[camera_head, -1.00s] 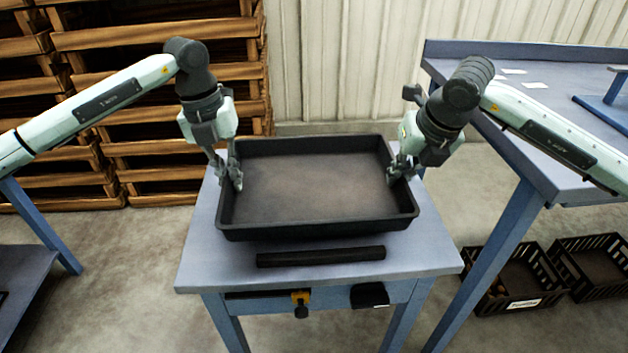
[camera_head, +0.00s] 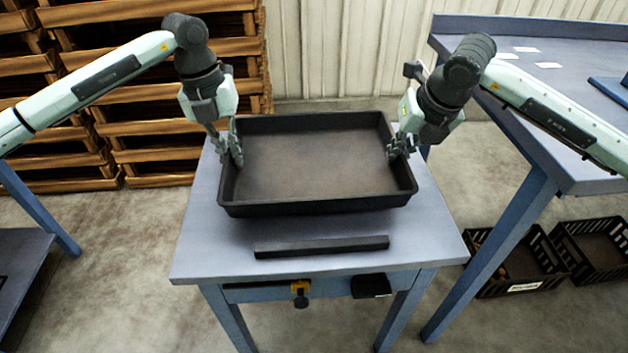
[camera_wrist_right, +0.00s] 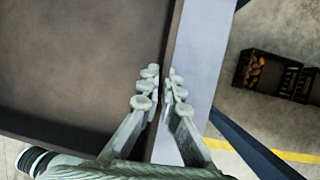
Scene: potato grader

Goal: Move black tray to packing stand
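The black tray (camera_head: 318,206) is empty and level over a small blue-grey table (camera_head: 215,240). I cannot tell whether it rests on the top or hangs just above it. My left gripper (camera_head: 231,155) is at the tray's left wall, its fingers closed about the rim. My right gripper (camera_head: 401,146) is at the right wall. In the right wrist view its fingers (camera_wrist_right: 159,90) straddle the tray's wall (camera_wrist_right: 170,50) with a narrow gap between them. No thing in view is clearly marked as the packing stand.
A black bar (camera_head: 321,247) lies on the table in front of the tray. A blue workbench (camera_head: 520,120) stands close on the right, with black crates (camera_head: 520,275) on the floor below. Wooden crates (camera_head: 160,100) are stacked behind on the left.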

